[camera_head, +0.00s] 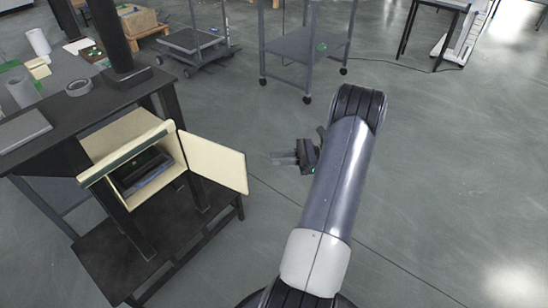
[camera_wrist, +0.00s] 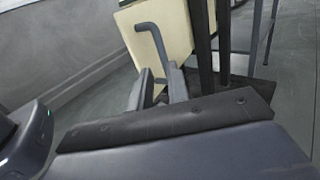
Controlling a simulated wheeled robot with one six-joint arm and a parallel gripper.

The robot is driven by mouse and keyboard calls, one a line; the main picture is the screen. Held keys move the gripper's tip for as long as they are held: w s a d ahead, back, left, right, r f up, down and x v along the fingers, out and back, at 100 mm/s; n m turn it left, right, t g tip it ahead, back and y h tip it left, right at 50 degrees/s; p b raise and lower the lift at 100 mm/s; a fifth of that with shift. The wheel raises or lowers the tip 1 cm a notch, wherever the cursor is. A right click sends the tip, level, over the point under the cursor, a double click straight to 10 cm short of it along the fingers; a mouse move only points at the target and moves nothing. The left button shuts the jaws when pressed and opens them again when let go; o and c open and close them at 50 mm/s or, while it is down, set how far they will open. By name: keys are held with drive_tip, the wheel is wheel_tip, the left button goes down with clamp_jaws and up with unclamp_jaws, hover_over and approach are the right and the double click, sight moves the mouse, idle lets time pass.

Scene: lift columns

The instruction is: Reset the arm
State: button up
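My arm (camera_head: 335,185) reaches up and forward from the bottom of the head view and bends back at its elbow. My gripper (camera_head: 279,158) points left, in the air to the right of a cream cabinet's open door (camera_head: 222,162). In the wrist view my gripper (camera_wrist: 160,88) shows two grey fingers with a narrow gap between them and nothing held. The door panel (camera_wrist: 172,40) stands behind the fingers there, with a dark bent bar (camera_wrist: 150,27) that looks like a handle. Whether the fingers touch it is unclear, though the head view shows them apart from the door.
The cream cabinet (camera_head: 105,143) sits at the dark workbench (camera_head: 95,112) on the left, with a dark item (camera_head: 140,172) inside. Grey carts (camera_head: 305,45) stand at the back. A dark table (camera_head: 440,5) stands at the back right. The floor on the right is clear.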

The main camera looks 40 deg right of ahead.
sight(244, 161)
drive_tip(key=b+x, duration=0.1)
drive_tip(key=x, duration=0.9)
drive_tip(key=shift+a, duration=0.1)
drive_tip(key=shift+w+a, duration=0.2)
drive_tip(key=shift+s, duration=0.1)
drive_tip(key=shift+a, duration=0.15)
